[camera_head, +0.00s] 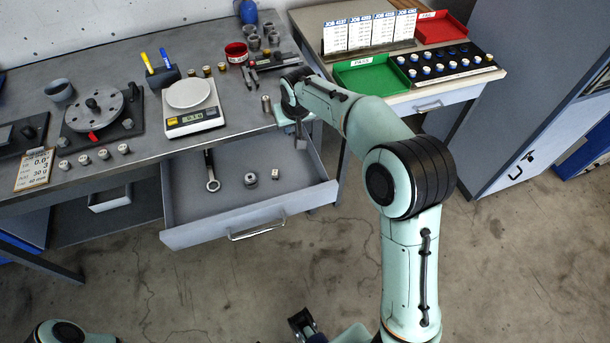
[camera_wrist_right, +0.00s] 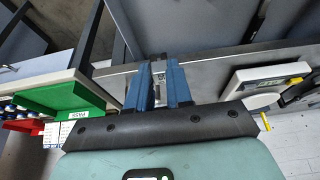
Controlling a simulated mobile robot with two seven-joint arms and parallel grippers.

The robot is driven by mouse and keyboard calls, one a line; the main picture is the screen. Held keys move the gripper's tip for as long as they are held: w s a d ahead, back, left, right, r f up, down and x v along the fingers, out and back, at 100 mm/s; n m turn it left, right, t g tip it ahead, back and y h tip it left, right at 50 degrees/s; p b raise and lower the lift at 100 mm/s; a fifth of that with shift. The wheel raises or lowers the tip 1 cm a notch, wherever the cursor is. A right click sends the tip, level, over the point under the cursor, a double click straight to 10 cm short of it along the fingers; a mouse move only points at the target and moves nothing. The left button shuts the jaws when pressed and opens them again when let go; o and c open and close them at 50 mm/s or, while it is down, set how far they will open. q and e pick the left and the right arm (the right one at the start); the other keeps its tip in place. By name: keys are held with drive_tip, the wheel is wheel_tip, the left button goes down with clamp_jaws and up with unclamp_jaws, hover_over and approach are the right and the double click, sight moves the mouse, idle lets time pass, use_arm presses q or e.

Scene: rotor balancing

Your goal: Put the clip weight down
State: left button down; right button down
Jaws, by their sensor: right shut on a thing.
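My right gripper (camera_head: 300,142) points down by the table's front edge, over the right end of the open drawer. In the right wrist view its two blue fingers (camera_wrist_right: 159,88) are shut on a small pale clip weight (camera_wrist_right: 160,69), mostly hidden between them. In the head view the clip weight cannot be made out. A dark part at the bottom middle of the head view may be my left gripper (camera_head: 304,323); its jaws cannot be made out.
The open drawer (camera_head: 185,238) holds a wrench (camera_head: 211,172), a ring-shaped part (camera_head: 250,179) and a small block (camera_head: 276,174). A scale (camera_head: 193,122), rotor disc (camera_head: 92,108) and several small weights stand on the grey table. A green tray (camera_head: 371,77) lies right.

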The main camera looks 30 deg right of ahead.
wheel_tip(320, 180, down, 20)
drive_tip(key=shift+r+b, duration=0.1)
drive_tip(key=shift+b, duration=0.85)
drive_tip(key=c, duration=1.4)
unclamp_jaws()
drive_tip(key=shift+c, duration=0.2)
drive_tip(key=o, duration=0.4)
drive_tip(key=p+v, duration=0.1)
drive_tip(key=v, duration=1.1)
